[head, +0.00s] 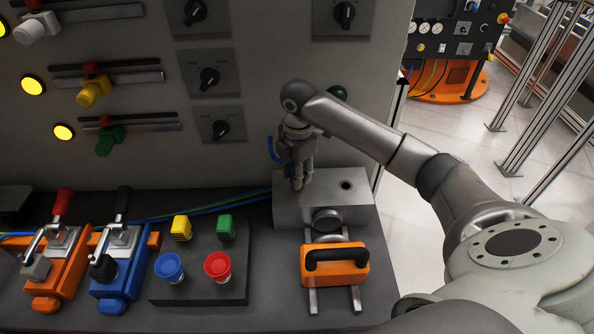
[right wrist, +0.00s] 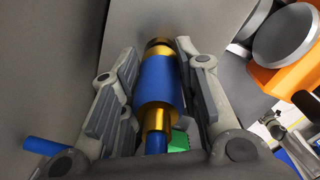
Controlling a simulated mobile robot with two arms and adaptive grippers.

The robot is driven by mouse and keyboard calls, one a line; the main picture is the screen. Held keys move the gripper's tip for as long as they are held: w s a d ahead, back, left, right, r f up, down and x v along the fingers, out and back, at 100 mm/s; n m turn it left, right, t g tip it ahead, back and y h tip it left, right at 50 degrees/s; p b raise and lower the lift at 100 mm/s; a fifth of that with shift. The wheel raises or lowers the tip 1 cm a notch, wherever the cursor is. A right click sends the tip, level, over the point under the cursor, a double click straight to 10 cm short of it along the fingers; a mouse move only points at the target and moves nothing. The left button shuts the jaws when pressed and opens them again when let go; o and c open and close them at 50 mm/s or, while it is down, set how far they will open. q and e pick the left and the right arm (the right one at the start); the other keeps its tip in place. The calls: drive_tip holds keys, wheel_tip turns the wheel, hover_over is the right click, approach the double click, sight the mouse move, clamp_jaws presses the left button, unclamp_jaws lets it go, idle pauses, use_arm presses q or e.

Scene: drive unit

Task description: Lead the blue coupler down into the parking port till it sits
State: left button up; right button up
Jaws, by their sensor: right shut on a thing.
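The blue coupler (right wrist: 158,82), with brass ends, lies between the two finger pads of my right gripper (right wrist: 155,75) in the right wrist view. Its front brass end meets or nearly meets a dark round opening (right wrist: 157,42) in a grey face; I cannot tell how deep it is. In the head view my right gripper (head: 298,174) points down over the left part of the grey metal block (head: 325,211) and hides most of the coupler. A blue hose (head: 272,150) shows beside the gripper. My left gripper is not in view.
The block has another open hole (head: 346,185) to the right. In front stands an orange unit with a black handle (head: 335,265) on rails. To the left are a button box (head: 200,288) and blue (head: 118,265) and orange (head: 62,265) toggle clamps. A panel wall (head: 150,165) rises behind.

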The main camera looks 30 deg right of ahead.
drive_tip(key=shift+f+b, duration=0.55)
drive_tip(key=shift+f, duration=0.4)
drive_tip(key=o, duration=1.2)
wheel_tip(320, 180, up, 12)
drive_tip(key=shift+s+f, duration=0.1)
